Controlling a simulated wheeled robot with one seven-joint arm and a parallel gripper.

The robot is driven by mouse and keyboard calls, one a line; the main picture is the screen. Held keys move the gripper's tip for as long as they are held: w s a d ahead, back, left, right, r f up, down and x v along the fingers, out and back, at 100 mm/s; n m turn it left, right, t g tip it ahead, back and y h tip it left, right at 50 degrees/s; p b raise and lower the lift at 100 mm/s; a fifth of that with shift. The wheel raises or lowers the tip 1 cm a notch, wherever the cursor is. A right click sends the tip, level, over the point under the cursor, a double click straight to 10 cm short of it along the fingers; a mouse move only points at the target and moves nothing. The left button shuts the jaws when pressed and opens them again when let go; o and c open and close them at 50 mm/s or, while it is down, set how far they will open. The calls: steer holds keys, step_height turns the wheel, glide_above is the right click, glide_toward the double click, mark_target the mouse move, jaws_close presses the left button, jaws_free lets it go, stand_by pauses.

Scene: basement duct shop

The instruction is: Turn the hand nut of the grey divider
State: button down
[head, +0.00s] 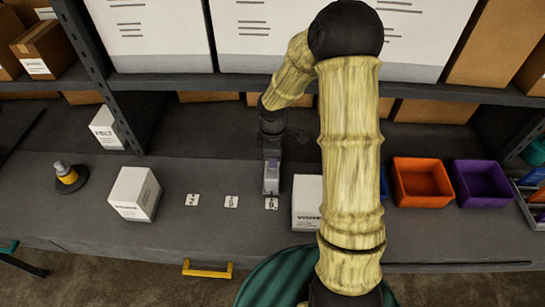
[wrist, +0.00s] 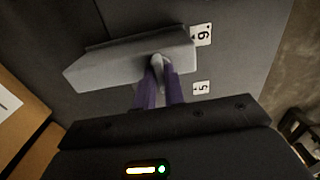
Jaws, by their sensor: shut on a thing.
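The grey divider (wrist: 115,64) is a long pale grey piece on the dark bench, and its hand nut (wrist: 160,68) is a small light grey part on its side in the wrist view. In the head view the divider (head: 271,186) shows small, under my gripper (head: 271,163), by the card marked 9. My gripper's purple fingers (wrist: 160,80) are on either side of the nut and shut on it. The fingers hide part of the nut, so its exact turn cannot be told.
Number cards (head: 231,202) lie along the bench. A white box (head: 134,194) stands left, and another white box (head: 307,203) stands close right of the divider. An orange bin (head: 421,182) and a purple bin (head: 482,184) are farther right. A shelf post (head: 112,95) rises behind.

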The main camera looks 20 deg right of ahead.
steer(key=c, duration=1.5)
jaws_free()
step_height(320, 180, up, 18)
steer(key=shift+f+b, duration=0.25)
steer(key=shift+b, duration=0.75)
steer(key=shift+f, duration=0.1)
steer(key=s+f+m+t, duration=0.1)
steer(key=s+f+m, duration=0.1)
steer(key=s+m, duration=0.3)
steer(key=s+f+m, duration=0.3)
steer(key=s+m, duration=0.1)
steer(key=s+f+m+t, duration=0.1)
steer(key=s+f+m, duration=0.1)
steer(key=s+m, duration=0.3)
steer(key=shift+s+d+f+m+t, duration=0.1)
steer(key=shift+s+f+m+t, duration=0.1)
steer(key=shift+s+m+t, duration=0.1)
